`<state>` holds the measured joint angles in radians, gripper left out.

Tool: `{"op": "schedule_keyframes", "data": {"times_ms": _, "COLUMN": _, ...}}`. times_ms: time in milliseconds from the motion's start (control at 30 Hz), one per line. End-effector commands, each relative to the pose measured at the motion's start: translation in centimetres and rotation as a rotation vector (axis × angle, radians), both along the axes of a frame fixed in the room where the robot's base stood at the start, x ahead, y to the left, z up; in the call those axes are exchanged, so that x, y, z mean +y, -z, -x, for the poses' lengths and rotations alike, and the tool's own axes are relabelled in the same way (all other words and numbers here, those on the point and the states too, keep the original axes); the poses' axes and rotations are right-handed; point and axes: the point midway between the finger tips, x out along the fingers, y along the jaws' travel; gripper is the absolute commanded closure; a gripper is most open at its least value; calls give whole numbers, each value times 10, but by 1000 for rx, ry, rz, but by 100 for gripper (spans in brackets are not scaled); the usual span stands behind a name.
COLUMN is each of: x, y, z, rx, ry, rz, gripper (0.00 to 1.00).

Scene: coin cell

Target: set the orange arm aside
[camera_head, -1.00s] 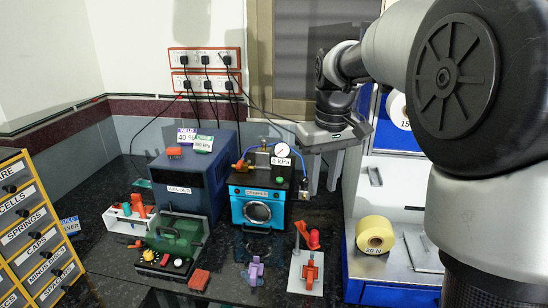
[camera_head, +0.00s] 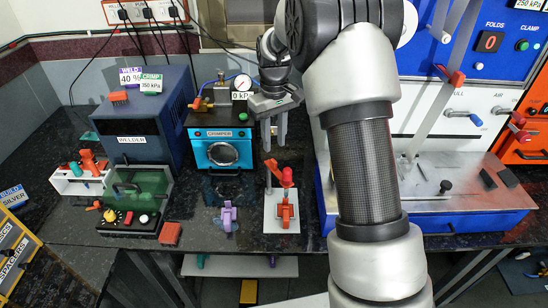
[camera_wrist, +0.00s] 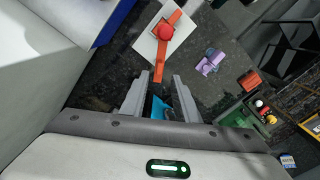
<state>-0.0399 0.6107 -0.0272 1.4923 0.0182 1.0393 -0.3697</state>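The orange arm (camera_wrist: 159,62) rises from a small white plate (camera_wrist: 179,28) with a red knob (camera_wrist: 165,31) on it. Its free end points at my gripper (camera_wrist: 160,82) in the wrist view and shows near the space between the two fingertips. My gripper is open, with a gap between the fingers. I cannot tell whether the arm's end is between the fingers or below them. In the head view the plate (camera_head: 274,221) stands at the front of the dark bench, and my gripper (camera_head: 274,146) hangs above and behind it, fingers down.
A purple clip (camera_head: 228,216) lies left of the plate. The blue crimper (camera_head: 224,150) is behind it, the welder (camera_head: 150,118) and green-covered box (camera_head: 140,190) further left. A blue-edged station (camera_head: 470,222) stands to the right, partly hidden by my arm.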

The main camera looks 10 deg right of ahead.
Motion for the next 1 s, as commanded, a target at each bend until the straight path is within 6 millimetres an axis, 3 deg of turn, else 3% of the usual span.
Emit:
{"op": "schedule_keyframes", "data": {"times_ms": 100, "x": 0, "y": 26, "z": 1, "rx": 3, "ry": 0, "rz": 0, "gripper": 72}}
{"op": "schedule_keyframes", "data": {"times_ms": 333, "x": 0, "y": 60, "z": 1, "rx": 2, "ry": -1, "rz": 1, "gripper": 72}}
{"op": "schedule_keyframes", "data": {"times_ms": 767, "x": 0, "y": 70, "z": 0, "rx": 0, "ry": 0, "rz": 1, "gripper": 72}}
{"op": "schedule_keyframes", "data": {"times_ms": 933, "x": 0, "y": 70, "z": 0, "rx": 0, "ry": 0, "rz": 1, "gripper": 99}}
{"op": "schedule_keyframes", "data": {"times_ms": 1000, "x": 0, "y": 70, "z": 0, "rx": 0, "ry": 0, "rz": 1, "gripper": 100}}
